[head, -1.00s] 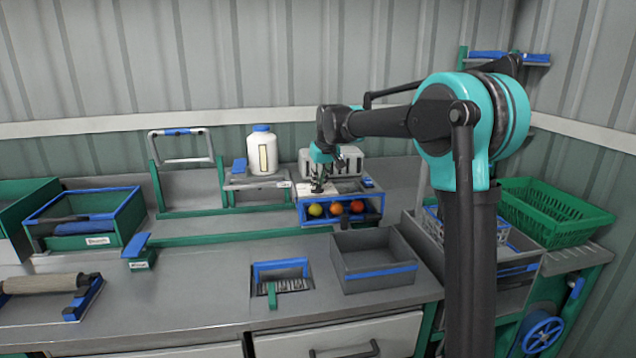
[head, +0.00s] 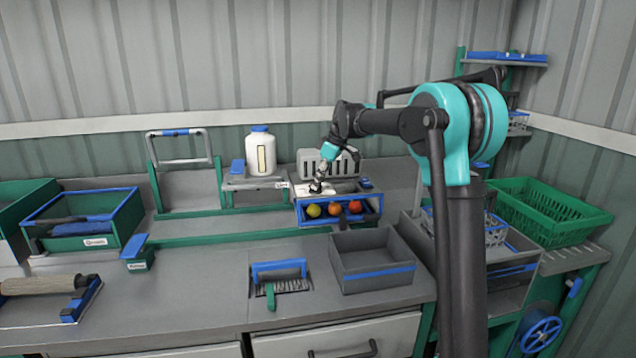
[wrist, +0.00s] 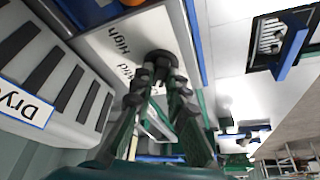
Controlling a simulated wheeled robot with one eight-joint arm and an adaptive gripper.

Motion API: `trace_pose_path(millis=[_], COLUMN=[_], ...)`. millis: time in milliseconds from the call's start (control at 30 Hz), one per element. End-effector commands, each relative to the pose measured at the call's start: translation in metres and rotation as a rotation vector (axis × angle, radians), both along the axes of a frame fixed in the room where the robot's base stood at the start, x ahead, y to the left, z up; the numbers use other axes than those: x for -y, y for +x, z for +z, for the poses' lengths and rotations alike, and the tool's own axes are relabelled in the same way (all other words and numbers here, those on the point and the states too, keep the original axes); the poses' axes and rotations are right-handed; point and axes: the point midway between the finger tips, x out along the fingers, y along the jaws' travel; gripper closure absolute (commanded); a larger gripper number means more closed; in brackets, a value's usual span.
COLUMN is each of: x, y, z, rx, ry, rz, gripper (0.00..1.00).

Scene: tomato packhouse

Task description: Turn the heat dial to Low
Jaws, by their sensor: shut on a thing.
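The heat dial (wrist: 157,60) is a dark round knob on a white panel (wrist: 104,45) lettered "High" and, partly covered, "Mid". In the wrist view my gripper (wrist: 160,80) has both fingers closed in on the knob from either side. In the head view my gripper (head: 318,186) reaches down, tilted, to the white panel (head: 345,187) on top of the blue-edged unit. My fingers hide much of the dial there. I cannot see a "Low" label or read the dial's pointer.
A grey slotted dryer box (head: 311,163) stands close behind the panel; its label shows in the wrist view. Coloured balls (head: 334,209) sit in the unit's front. A white jar (head: 262,153) stands to the left, and an open grey bin (head: 375,271) in front.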

Motion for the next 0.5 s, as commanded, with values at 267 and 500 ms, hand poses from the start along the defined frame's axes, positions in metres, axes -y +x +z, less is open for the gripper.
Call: trace_pose_path(millis=[267,500], x=[0.0005,0.0005], y=[0.0011,0.0010], z=[-0.0001,-0.0001], rx=[0.001,0.001], ry=[0.000,-0.001], rz=[0.056,0.062], gripper=[1.00,1.00])
